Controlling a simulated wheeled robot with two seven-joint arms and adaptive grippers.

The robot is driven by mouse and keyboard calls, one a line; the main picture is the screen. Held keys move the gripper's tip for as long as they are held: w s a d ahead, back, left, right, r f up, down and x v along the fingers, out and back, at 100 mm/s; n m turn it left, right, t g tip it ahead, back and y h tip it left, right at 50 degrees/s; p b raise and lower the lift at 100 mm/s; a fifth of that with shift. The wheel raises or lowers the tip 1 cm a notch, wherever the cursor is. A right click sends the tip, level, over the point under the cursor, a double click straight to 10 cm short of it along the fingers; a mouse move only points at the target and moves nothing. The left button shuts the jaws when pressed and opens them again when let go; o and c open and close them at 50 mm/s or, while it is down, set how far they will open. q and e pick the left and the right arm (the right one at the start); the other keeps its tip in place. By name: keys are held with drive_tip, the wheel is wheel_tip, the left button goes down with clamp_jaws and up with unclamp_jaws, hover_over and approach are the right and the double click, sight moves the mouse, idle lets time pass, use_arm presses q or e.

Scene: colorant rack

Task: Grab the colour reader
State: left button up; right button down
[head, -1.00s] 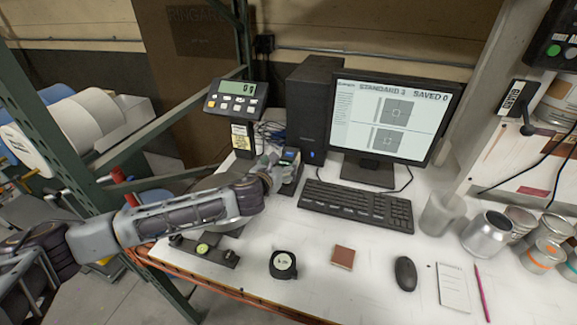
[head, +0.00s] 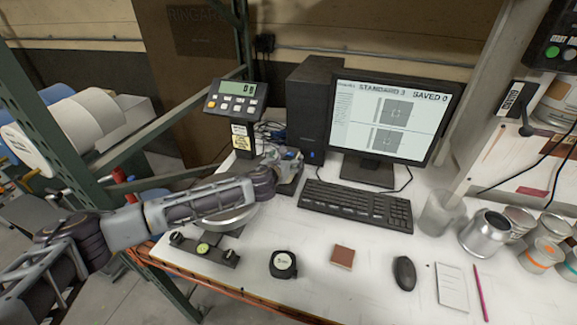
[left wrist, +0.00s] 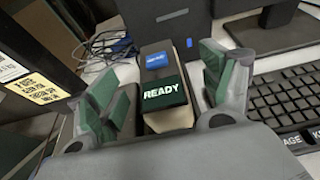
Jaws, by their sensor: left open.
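The colour reader (left wrist: 162,90) is a dark and grey handheld device with a green-black screen reading READY and a blue label above it. It sits on the bench at the foot of the computer tower, between the two spread fingers of my left gripper (left wrist: 165,80). A gap shows on at least the right side, so the fingers are not closed on it. In the head view my left gripper (head: 280,160) reaches over the reader from the left and hides most of it. My right gripper is out of view.
The scale display (head: 236,98) stands left of the reader, with its round pan (head: 225,220) under my left arm. The computer tower (head: 310,110) is behind and the keyboard (head: 355,205) to the right. A tape measure (head: 283,264) and a brown square (head: 342,257) lie in front.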

sight(288, 156)
use_arm(q)
drive_tip(key=shift+w+f, duration=0.1)
drive_tip(key=shift+w, duration=0.1)
idle(0.3)
drive_tip(key=shift+p+x, duration=0.4)
drive_tip(key=shift+x, duration=2.05)
drive_tip(key=shift+a+f, duration=0.15)
drive_tip(key=c, duration=1.6)
